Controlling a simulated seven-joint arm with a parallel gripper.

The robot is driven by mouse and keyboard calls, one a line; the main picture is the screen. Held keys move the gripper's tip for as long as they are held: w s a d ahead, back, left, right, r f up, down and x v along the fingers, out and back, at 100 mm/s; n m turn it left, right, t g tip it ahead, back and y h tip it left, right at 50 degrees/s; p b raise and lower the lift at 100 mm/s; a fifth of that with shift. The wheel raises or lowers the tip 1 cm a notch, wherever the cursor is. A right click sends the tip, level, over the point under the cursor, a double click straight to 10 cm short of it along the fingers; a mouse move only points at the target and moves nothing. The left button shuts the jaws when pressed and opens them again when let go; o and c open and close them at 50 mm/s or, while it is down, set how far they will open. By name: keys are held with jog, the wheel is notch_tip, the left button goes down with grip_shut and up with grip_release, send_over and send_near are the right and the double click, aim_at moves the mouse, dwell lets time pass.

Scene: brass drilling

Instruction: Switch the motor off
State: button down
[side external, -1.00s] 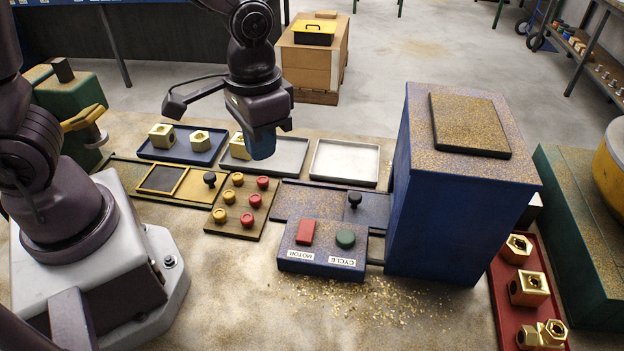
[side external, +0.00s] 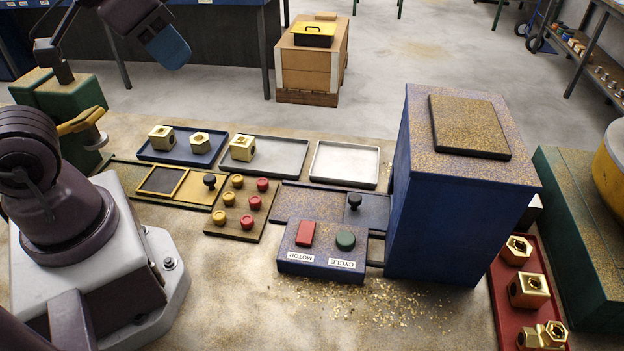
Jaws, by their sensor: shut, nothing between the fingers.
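The control box (side external: 318,262) stands on the bench in front of the large blue machine housing. It carries a red rocker (side external: 305,233) above the label MOTOR and a round green button (side external: 345,240) above the label CYCLE. I cannot tell which way the rocker is set. My gripper (side external: 170,48) is at the upper left of the side view, high up and far from the control box. Its blue fingers are shut and empty.
The tall blue housing (side external: 440,215) stands right of the control box. A board with red and yellow knobs (side external: 238,206) lies to its left. Behind are a blue tray (side external: 150,152) and a grey tray (side external: 290,160) with brass parts, and an empty tray (side external: 344,165). Brass chips litter the front.

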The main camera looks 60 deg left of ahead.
jog(key=n+g, duration=0.6)
jog(key=n, duration=2.1)
send_over(303, 238)
notch_tip(303, 238, down, 16)
notch_tip(303, 238, down, 13)
jog(key=shift+f, duration=0.55)
